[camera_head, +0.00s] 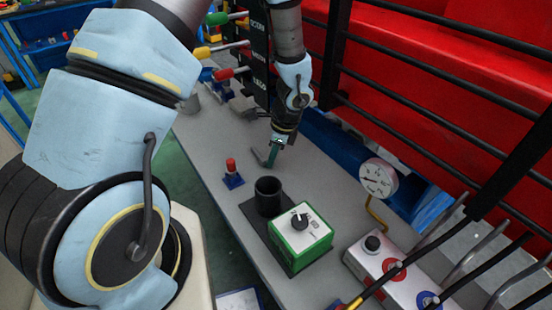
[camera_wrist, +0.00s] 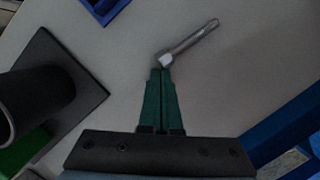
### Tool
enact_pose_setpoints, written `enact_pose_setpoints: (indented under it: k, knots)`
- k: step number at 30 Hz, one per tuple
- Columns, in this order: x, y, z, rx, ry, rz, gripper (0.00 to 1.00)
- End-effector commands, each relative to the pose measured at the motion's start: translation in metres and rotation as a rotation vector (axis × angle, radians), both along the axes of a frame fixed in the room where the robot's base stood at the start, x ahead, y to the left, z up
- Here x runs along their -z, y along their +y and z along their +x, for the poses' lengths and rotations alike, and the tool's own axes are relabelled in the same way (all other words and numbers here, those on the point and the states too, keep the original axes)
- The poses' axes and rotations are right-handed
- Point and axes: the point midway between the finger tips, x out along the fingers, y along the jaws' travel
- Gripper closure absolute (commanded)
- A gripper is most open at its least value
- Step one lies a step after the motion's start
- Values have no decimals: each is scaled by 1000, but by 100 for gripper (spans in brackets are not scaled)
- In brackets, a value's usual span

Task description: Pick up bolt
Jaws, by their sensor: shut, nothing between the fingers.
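The bolt (camera_wrist: 192,40) is a grey metal rod with a lighter head. In the wrist view it lies slantwise on the grey bench top, its head right by my fingertips. My gripper (camera_wrist: 161,70) has green fingers, which are shut together with nothing between them. Whether they touch the bolt's head I cannot tell. In the head view my gripper (camera_head: 272,158) points down close over the bench, and the bolt (camera_head: 258,156) shows small and partly hidden beside the fingertips.
On the bench (camera_head: 215,165) stand a red-topped blue part (camera_head: 232,173), a black cup (camera_head: 268,196) on a dark plate and a green box with a knob (camera_head: 300,239). A pressure gauge (camera_head: 378,178) and black rails are at right. Coloured-handled levers (camera_head: 228,74) are behind.

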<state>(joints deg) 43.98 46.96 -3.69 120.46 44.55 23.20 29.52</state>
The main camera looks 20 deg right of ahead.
Motion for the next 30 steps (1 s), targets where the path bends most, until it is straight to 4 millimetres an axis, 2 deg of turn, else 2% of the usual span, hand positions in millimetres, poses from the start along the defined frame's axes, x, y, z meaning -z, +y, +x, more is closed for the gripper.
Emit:
enact_pose_setpoints:
  k: [3,5,15,20,26,30]
  knots:
    - [0,18,10,-4,0,1,100]
    - [0,24,12,-3,0,1,100]
    - [0,24,12,0,0,0,100]
    - [0,15,8,2,0,0,100]
    - [-1,-14,-8,4,0,0,100]
    - [-29,-18,-9,-2,-3,-4,100]
